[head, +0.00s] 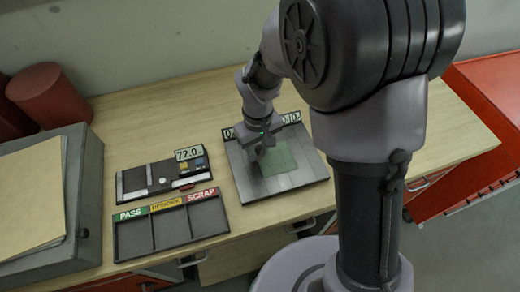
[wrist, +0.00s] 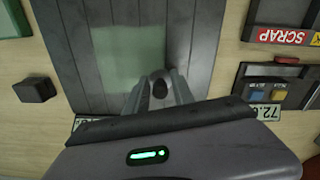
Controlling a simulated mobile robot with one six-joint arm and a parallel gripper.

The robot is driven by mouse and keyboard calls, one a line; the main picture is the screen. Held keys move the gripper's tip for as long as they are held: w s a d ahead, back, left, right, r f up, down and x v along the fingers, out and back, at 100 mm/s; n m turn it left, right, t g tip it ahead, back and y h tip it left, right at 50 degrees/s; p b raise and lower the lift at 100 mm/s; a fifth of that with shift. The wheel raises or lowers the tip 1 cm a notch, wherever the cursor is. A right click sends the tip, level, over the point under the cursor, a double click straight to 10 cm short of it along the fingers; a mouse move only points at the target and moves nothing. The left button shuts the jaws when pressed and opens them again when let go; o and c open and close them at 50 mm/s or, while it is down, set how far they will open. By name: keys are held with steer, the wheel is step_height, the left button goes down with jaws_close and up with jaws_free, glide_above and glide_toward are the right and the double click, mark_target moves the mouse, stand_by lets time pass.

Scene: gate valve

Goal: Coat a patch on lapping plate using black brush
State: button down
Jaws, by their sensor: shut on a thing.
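The lapping plate (head: 243,180) is a dark grey slab with lengthwise lines, lying on the wooden bench. A pale green square patch (head: 285,156) shows on it; the patch is also in the wrist view (wrist: 125,45), on the plate (wrist: 200,35). My gripper (head: 256,150) is low over the plate, at the patch's left edge in the head view. In the wrist view its fingers (wrist: 160,84) are shut on a small black thing, likely the black brush (wrist: 160,90). Only its dark end shows; its bristles are hidden, and I cannot tell whether it touches the plate.
Left of the plate are a dark gauge board (head: 150,180) with a 72.0 display and a PASS/REWORK/SCRAP tray (head: 170,232). A grey case (head: 80,215) stands at far left. A small black block (wrist: 35,90) lies beside the plate. Bare bench (head: 180,120) lies behind.

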steer(key=shift+s+a, duration=0.1)
steer(key=shift+a, duration=0.25)
step_height(320, 180, up, 4)
steer(key=p, duration=0.3)
steer(key=shift+r, duration=0.2)
steer(key=shift+a+r+p, duration=0.1)
steer(key=shift+r+p, duration=0.5)
steer(key=shift+r, duration=0.1)
steer(key=shift+r+p, duration=1.05)
steer(key=shift+r, duration=0.3)
steer(key=shift+f, duration=0.1)
